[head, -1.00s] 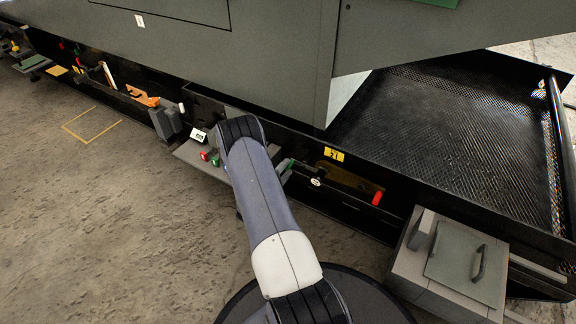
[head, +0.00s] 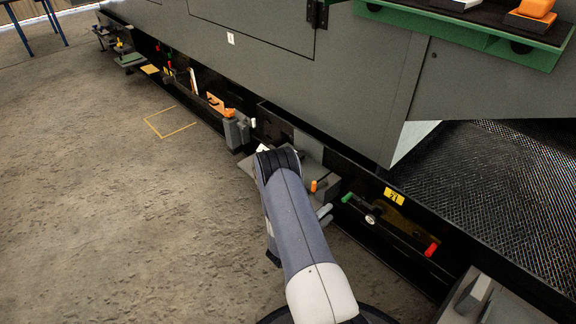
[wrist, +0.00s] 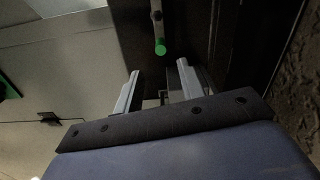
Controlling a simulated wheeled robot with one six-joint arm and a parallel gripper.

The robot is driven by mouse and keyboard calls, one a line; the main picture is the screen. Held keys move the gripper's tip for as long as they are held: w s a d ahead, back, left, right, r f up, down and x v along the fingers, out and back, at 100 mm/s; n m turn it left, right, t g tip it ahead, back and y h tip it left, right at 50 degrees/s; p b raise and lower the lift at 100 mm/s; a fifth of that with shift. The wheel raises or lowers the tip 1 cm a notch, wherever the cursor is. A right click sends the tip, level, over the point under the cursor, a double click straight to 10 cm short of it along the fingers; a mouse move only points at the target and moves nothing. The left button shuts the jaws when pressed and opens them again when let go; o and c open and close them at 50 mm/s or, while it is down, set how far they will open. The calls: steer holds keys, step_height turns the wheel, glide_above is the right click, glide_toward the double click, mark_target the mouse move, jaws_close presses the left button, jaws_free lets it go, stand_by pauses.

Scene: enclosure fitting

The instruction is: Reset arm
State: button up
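My gripper shows in the wrist view (wrist: 157,88) with its two grey fingers apart and nothing between them. A green-tipped handle (wrist: 160,47) lies just beyond the fingertips, apart from them. In the head view my arm reaches forward to the black frame, and my gripper (head: 326,214) is partly hidden behind the arm. The green handle (head: 347,198) is just right of the fingers, and a red handle (head: 431,249) is farther right on the same black rail.
A yellow label (head: 394,197) is on the rail. A grey box (head: 490,305) stands at lower right. A green shelf (head: 470,38) with orange and white items is at upper right. A yellow outline (head: 172,122) marks the floor at left, where the floor is clear.

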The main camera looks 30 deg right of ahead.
mark_target(342, 202)
steer(key=b+x, duration=0.3)
steer(key=x, duration=0.7)
steer(key=shift+d+f, duration=0.15)
steer(key=shift+d, duration=0.1)
